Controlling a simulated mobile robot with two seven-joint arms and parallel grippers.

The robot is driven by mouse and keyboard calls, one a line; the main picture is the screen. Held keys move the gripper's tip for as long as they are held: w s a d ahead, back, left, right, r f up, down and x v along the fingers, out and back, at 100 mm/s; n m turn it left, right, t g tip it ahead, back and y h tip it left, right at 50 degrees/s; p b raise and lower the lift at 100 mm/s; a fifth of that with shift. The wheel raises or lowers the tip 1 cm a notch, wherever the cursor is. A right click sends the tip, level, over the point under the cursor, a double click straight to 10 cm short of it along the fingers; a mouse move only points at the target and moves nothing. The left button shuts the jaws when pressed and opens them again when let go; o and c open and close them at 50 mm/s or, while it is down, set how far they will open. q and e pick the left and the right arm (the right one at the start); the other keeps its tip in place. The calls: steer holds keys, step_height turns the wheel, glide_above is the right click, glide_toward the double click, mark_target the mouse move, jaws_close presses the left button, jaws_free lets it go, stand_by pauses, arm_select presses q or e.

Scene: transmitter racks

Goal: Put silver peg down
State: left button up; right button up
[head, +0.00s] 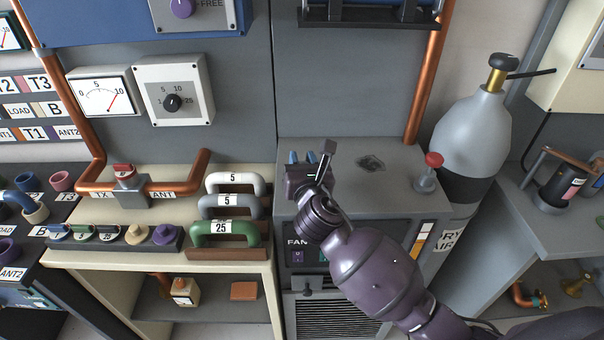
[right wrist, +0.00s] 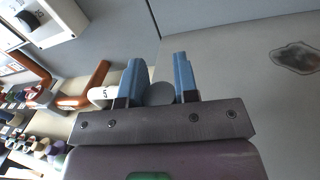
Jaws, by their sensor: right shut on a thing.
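My right gripper (head: 308,158) is above the top of the grey fan cabinet, near its back left part. In the right wrist view its two blue fingers (right wrist: 160,82) are shut on a rounded grey thing, which I take to be the silver peg (right wrist: 160,94). Only a small part of the peg shows between the fingers. In the head view the gripper hides it. I cannot tell whether the peg touches the cabinet top. My left gripper is not in view.
The cabinet top (head: 345,150) has a dark patch (head: 370,163) and a red-knobbed post (head: 432,160) at its right. Left stand several U-shaped handles (head: 234,180) and a row of small pegs (head: 110,234). A grey gas bottle (head: 470,135) stands right. Cabinet top around the patch is bare.

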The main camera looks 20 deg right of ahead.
steer(key=shift+f+b, duration=0.4)
steer(key=shift+f, duration=1.25)
steer(key=shift+f, duration=0.1)
steer(key=o, duration=0.9)
steer(key=s, duration=0.4)
steer(key=s+a, duration=0.1)
steer(key=s, duration=0.7)
steer(key=shift+a, duration=0.2)
